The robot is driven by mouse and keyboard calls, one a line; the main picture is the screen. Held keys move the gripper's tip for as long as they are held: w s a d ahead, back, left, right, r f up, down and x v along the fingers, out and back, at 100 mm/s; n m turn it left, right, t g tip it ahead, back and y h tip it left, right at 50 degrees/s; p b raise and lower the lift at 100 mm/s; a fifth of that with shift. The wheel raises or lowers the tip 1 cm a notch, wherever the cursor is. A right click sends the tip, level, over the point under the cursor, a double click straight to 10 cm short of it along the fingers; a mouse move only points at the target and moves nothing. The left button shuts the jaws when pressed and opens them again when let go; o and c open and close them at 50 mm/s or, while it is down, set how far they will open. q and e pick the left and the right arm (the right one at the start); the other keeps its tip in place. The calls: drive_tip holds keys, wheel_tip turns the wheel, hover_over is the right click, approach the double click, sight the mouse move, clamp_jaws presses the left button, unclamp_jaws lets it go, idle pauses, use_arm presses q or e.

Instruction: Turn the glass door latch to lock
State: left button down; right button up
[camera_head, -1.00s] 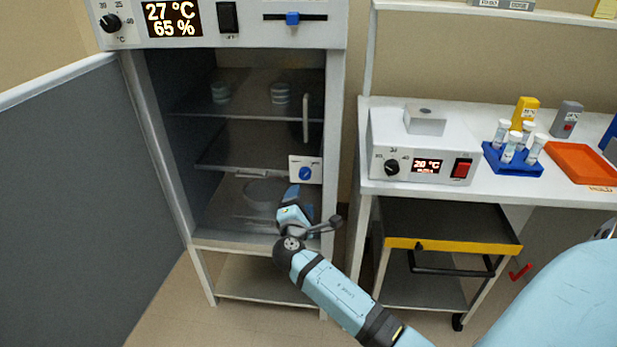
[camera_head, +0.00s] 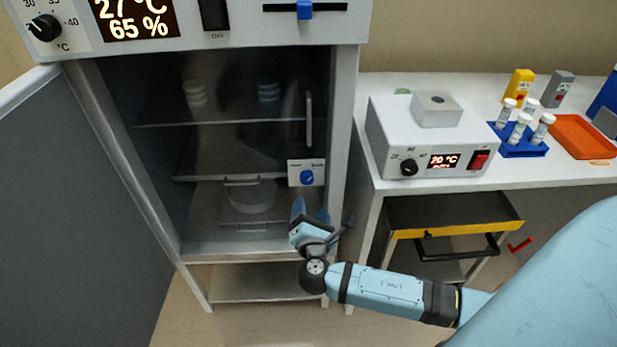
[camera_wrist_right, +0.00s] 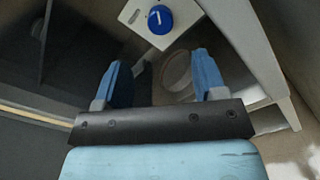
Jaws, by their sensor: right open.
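The latch is a blue round knob (camera_head: 307,177) with a white pointer line, on a small white plate at the right edge of the cabinet's glass door (camera_head: 225,140). It also shows in the right wrist view as a blue knob (camera_wrist_right: 159,19), ahead of the fingertips. My right gripper (camera_head: 311,208) is open and empty, just below the latch plate and apart from it. In the right wrist view, the two blue fingers (camera_wrist_right: 160,75) are spread wide with nothing between them. My left gripper is not in view.
A vertical door handle (camera_head: 309,118) is above the latch. The cabinet's control panel (camera_head: 200,25) is on top. To the right, a bench (camera_head: 460,98) carries a heater box (camera_head: 385,150), a blue tube rack (camera_head: 520,150) and an orange tray (camera_head: 583,136). A yellow-edged drawer (camera_head: 455,229) is below.

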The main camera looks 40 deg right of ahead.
sight(308, 180)
drive_tip(key=x, duration=1.1)
drive_tip(key=shift+d, duration=0.1)
